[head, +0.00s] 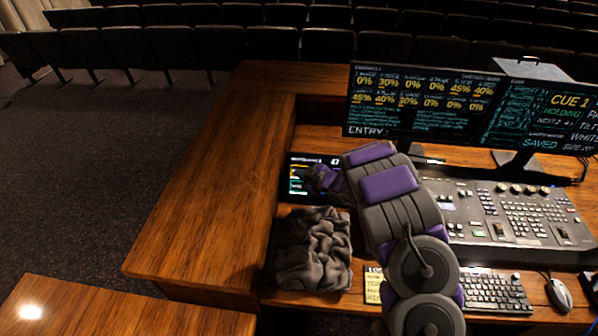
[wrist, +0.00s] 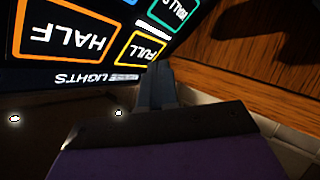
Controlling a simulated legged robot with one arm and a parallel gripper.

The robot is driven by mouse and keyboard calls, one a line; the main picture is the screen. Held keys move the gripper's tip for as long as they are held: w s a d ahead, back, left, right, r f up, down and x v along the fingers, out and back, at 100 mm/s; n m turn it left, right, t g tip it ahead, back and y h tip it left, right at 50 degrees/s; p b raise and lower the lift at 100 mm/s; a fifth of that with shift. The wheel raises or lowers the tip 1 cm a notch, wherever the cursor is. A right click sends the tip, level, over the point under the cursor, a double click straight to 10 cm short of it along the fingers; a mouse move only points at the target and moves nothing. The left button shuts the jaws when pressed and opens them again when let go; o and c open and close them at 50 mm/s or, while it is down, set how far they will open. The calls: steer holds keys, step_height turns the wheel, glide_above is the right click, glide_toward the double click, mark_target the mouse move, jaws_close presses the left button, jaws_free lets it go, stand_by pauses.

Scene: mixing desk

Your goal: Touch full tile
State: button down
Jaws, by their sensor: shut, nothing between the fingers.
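The touch screen (head: 299,172) is a small dark panel at the left of the desk in the head view, partly covered by my gripper (head: 322,180). In the wrist view the full tile (wrist: 147,50) is a yellow-outlined square with its lettering inverted. My gripper (wrist: 158,72) is shut and empty, and its tips show just at the lower right of the full tile. They overlap the tile's edge in the picture. I cannot tell whether they touch the screen.
The orange-outlined half tile (wrist: 65,38) lies left of the full tile, with a green-outlined tile (wrist: 175,12) above. A crumpled dark cloth (head: 313,250) lies below the screen. The mixing console (head: 510,215) and a wide monitor (head: 420,105) are to the right. A wooden ledge (head: 215,170) runs along the left.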

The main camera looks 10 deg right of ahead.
steer(key=shift+s+r, duration=0.1)
steer(key=shift+s, duration=0.05)
steer(key=s, duration=0.1)
steer(key=s+a+r, duration=0.1)
steer(key=s+r, duration=0.1)
steer(key=s, duration=0.1)
steer(key=shift+a+r, duration=0.1)
steer(key=shift+a, duration=0.15)
stand_by(0.7)
steer(key=d+r+m+h, duration=0.2)
steer(key=d+r+h, duration=0.3)
steer(key=d+r, duration=0.15)
steer(key=s+d+r+m+g+h, duration=0.2)
steer(key=s+d+r+m+h, duration=0.1)
steer(key=s+d+r, duration=0.3)
steer(key=s+d+r+m+g+h, duration=0.2)
steer(key=s+d+r+m+h, duration=0.15)
steer(key=s, duration=0.45)
steer(key=s+a+r+m+g+y, duration=0.1)
steer(key=s+a+g, duration=0.2)
steer(key=s, duration=0.9)
steer(key=s+a+r+m+g+y, duration=0.1)
steer(key=s+a+g+y, duration=0.1)
steer(key=s+a, duration=0.6)
steer(key=s+a+r+m+g+y, duration=0.1)
steer(key=s+a+g, duration=0.3)
steer(key=s, duration=1.2)
steer(key=shift+s+a+r, duration=0.25)
steer(key=shift+s+a, duration=0.1)
steer(key=shift+a, duration=0.35)
